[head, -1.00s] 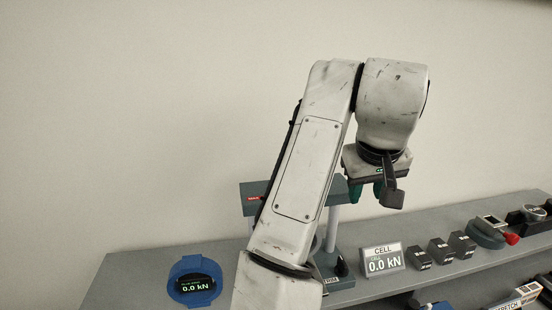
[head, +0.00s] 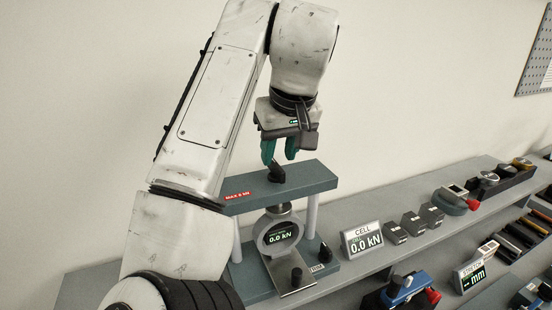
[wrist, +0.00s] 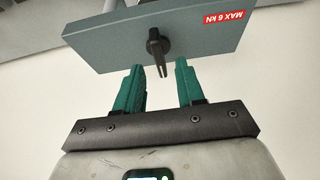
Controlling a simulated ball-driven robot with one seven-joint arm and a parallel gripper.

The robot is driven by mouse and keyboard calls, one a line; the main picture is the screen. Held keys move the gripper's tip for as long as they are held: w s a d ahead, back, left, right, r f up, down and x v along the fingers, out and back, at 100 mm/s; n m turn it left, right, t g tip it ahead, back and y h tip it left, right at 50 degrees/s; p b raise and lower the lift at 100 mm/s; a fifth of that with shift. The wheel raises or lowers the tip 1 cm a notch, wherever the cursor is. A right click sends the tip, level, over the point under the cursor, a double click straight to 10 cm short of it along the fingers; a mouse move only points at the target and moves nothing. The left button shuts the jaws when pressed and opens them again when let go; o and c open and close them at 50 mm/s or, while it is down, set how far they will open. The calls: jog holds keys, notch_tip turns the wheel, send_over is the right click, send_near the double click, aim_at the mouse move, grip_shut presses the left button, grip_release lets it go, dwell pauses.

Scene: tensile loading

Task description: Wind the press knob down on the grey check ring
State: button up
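The press (head: 310,182) has a grey top beam with a red "MAX 6 kN" label. Its black knob (head: 277,173) stands on the beam; in the wrist view the knob (wrist: 157,46) shows a narrow lever-like shape. The grey check ring (head: 262,234) sits upright in the press under the beam, its display reading 0.0 kN. My gripper (head: 280,152) is just above the knob, its green fingers apart and nothing held. In the wrist view my gripper (wrist: 159,70) has the knob ahead of the gap between its fingertips; I see no contact.
The CELL display (head: 362,240) reads 0.0 kN to the right of the press. Several dark blocks (head: 413,223) stand beyond it. A blue device with a red knob (head: 400,290) and a STRETCH display (head: 470,273) are on the lower level. Air around the gripper is clear.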

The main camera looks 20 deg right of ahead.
aim_at(276, 164)
jog(key=shift+x, duration=1.75)
jog(key=shift+c, duration=0.4)
grip_shut()
